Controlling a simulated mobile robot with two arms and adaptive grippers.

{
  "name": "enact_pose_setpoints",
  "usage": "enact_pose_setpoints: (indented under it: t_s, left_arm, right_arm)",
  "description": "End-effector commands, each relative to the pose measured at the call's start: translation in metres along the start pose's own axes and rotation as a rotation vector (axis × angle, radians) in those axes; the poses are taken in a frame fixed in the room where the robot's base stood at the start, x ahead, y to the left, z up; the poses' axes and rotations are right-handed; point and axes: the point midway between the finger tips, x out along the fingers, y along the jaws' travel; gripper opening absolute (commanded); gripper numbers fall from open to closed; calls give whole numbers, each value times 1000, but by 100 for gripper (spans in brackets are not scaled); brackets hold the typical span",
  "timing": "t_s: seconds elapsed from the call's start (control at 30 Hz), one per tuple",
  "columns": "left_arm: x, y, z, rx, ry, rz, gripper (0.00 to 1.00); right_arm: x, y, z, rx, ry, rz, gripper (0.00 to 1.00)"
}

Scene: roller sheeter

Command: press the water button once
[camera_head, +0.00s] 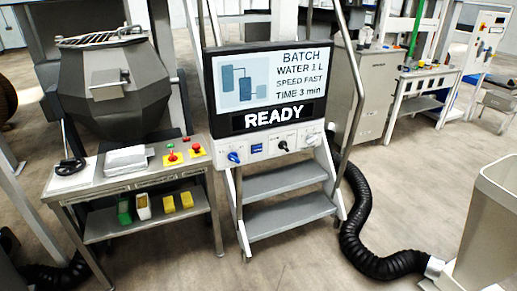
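A control panel (270,152) sits below a screen (266,86) that reads BATCH, WATER 1 L, SPEED FAST, TIME 3 min and READY. On the panel are a blue round control (234,157), a small blue square (257,149), a black knob (283,145) and a pale control (312,139) at the right end. Their labels are too small to read, so I cannot tell which one is the water button. Neither of my grippers is in view.
A metal table (135,183) at left carries a red button (171,155) and another red button (196,149) on yellow bases. Grey steps (285,180) stand under the panel. A black hose (358,220) and a pale bin (492,225) are at right. The floor in front is clear.

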Motion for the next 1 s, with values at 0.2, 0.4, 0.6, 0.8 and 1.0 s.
enact_pose_setpoints:
  t_s: [0.2,0.4,0.6,0.8,1.0]
  left_arm:
    - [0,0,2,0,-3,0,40]
    - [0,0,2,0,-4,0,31]
    - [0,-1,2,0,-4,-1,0]
    - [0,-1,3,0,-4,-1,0]
    - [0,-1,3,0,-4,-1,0]
  right_arm:
    - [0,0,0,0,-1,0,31]
    - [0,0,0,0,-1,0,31]
    - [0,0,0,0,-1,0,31]
    - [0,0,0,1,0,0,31]
    - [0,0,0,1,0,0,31]
